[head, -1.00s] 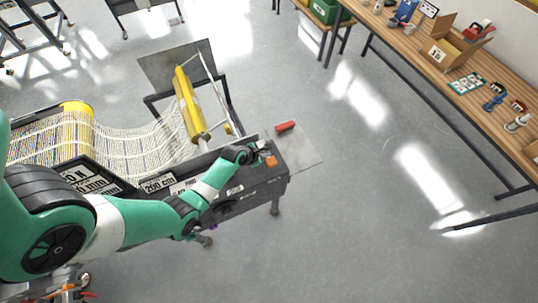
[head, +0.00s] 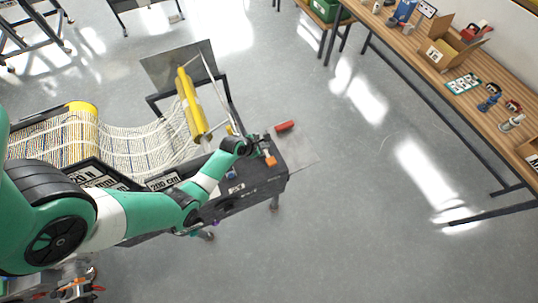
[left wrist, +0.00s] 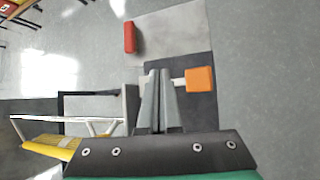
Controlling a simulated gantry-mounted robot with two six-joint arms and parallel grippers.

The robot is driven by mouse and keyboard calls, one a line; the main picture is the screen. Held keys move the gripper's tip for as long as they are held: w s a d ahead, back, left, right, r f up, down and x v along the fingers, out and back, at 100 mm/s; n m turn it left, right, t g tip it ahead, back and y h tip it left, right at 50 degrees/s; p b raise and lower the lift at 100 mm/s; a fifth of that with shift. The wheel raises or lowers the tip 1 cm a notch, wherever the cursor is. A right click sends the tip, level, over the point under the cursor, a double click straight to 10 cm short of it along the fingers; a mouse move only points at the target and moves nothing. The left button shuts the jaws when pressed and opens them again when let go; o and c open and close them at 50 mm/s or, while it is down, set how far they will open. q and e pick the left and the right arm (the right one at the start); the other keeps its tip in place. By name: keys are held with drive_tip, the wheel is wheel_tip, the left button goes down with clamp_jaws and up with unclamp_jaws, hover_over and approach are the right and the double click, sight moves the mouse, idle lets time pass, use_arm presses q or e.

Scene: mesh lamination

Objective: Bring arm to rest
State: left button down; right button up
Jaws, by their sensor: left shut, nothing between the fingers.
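My left arm (head: 135,218) comes in from the left in the head view and reaches over the dark machine bench. My left gripper (head: 262,142) is over the bench's right end. In the left wrist view its two grey fingers (left wrist: 158,88) are together with nothing between them. An orange block (left wrist: 200,79) on a pale bar shows just right of the fingertips there; in the head view the orange block (head: 271,161) is just below the gripper. I cannot tell whether they touch. My right gripper is not in view.
The yellow roller (head: 191,104) and white mesh (head: 130,138) lie left of the gripper. A red object (head: 285,126) is beyond the bench's end. A wooden table (head: 440,85) with several items stands at the right. Open grey floor (head: 350,220) lies between.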

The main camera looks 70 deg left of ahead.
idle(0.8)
